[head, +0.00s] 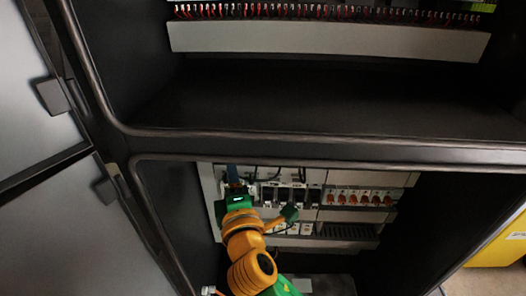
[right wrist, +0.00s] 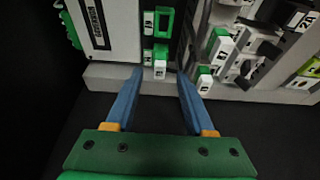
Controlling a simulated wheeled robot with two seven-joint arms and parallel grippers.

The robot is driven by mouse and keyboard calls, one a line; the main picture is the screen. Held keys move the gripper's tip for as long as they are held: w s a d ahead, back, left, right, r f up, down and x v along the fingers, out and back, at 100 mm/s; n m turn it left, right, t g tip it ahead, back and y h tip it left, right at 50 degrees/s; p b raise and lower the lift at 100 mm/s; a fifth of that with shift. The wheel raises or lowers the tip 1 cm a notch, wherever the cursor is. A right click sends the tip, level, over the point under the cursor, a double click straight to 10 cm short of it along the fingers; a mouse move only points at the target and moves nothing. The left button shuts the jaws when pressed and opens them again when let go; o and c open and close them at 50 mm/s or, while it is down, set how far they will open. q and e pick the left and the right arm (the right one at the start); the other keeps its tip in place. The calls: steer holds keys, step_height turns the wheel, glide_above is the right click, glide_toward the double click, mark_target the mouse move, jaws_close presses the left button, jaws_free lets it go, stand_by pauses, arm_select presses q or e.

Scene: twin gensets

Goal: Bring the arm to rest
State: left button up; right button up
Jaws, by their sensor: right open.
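My right arm (head: 248,262), orange and green, comes up from the bottom of the head view into the lower cabinet bay. Its right gripper (head: 234,176) is in front of the left part of the component panel, with blue fingers. In the right wrist view the right gripper (right wrist: 160,76) is open, its two blue fingers apart with nothing held between them. Beyond the fingertips are a white module (right wrist: 110,30) and small green-and-white terminals (right wrist: 160,52). I cannot tell whether the fingertips touch the panel. My left gripper is not in view.
The lower bay's panel (head: 345,178) carries switches and a row of orange parts. A dark frame bar (head: 330,147) crosses above the arm, below the upper bay. Grey doors (head: 60,200) stand at left. A yellow object (head: 500,245) is at lower right.

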steer(key=s+d+f+m+g+h, duration=0.2)
steer(key=s+d+f+m+g, duration=0.3)
steer(key=d+f, duration=0.4)
steer(key=s+d+f+m+g+h, duration=0.35)
steer(key=d+f+m, duration=0.35)
steer(key=f, duration=0.3)
steer(key=s+d+f+m+g, duration=0.3)
steer(key=s+d+f+m, duration=0.15)
steer(key=s, duration=0.35)
steer(key=s+d+f+m+g, duration=0.2)
steer(key=s+d+f+m, duration=0.15)
steer(key=s+d, duration=0.35)
steer(key=s+a+f+g+b, duration=0.1)
steer(key=s+f, duration=0.1)
steer(key=f, duration=0.7)
steer(key=s+f+g, duration=0.1)
steer(key=s+f, duration=0.1)
steer(key=f, duration=0.7)
steer(key=s+d+f, duration=0.1)
steer(key=s+f, duration=0.8)
steer(key=s, duration=0.2)
steer(key=shift+s+d+f+n+g, duration=0.15)
steer(key=shift+d+f+n+g, duration=0.2)
steer(key=shift+f+n, duration=0.05)
